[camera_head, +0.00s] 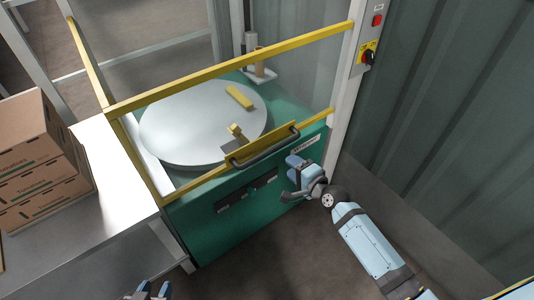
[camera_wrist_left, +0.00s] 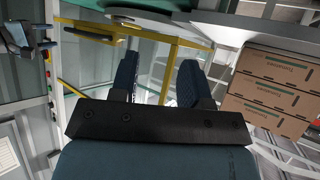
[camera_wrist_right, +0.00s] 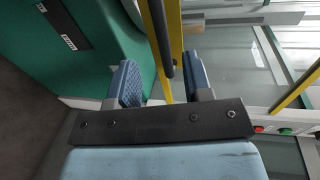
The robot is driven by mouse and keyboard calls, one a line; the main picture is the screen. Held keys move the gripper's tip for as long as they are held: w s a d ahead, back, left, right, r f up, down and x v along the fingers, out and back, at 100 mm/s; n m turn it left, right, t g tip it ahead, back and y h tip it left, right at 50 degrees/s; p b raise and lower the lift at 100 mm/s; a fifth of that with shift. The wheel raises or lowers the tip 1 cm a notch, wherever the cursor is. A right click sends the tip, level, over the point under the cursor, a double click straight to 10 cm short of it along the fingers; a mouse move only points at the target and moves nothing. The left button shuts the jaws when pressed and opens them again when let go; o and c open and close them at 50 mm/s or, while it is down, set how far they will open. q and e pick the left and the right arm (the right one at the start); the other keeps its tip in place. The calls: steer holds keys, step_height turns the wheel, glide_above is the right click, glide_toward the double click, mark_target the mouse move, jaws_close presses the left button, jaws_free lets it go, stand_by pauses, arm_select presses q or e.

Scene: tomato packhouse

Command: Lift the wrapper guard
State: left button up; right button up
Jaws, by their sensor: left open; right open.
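The wrapper guard (camera_head: 240,66) is a clear panel in a yellow frame, down in front of the round white turntable (camera_head: 204,122). A dark bar handle (camera_head: 266,147) sits on a yellow plate on its lower rail. My right gripper (camera_head: 300,168) is open and empty, just below and right of the handle. In the right wrist view, the handle (camera_wrist_right: 164,45) and yellow rail appear between the open fingers (camera_wrist_right: 162,82); I cannot tell how deep. My left gripper (camera_head: 150,291) is open and empty at the bottom edge; its fingers also show in the left wrist view (camera_wrist_left: 157,80).
A grey table (camera_head: 110,235) stands at the left with brown cartons (camera_head: 40,150) stacked on it. The green machine base (camera_head: 235,215) lies under the guard. A post with a red button (camera_head: 377,20) and a corrugated wall (camera_head: 450,100) bound the right. Floor in front is clear.

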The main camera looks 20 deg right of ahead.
mark_target(273, 152)
steer(key=b+x, duration=0.2)
steer(key=x, duration=0.9)
steer(key=shift+a, duration=0.1)
jaws_close()
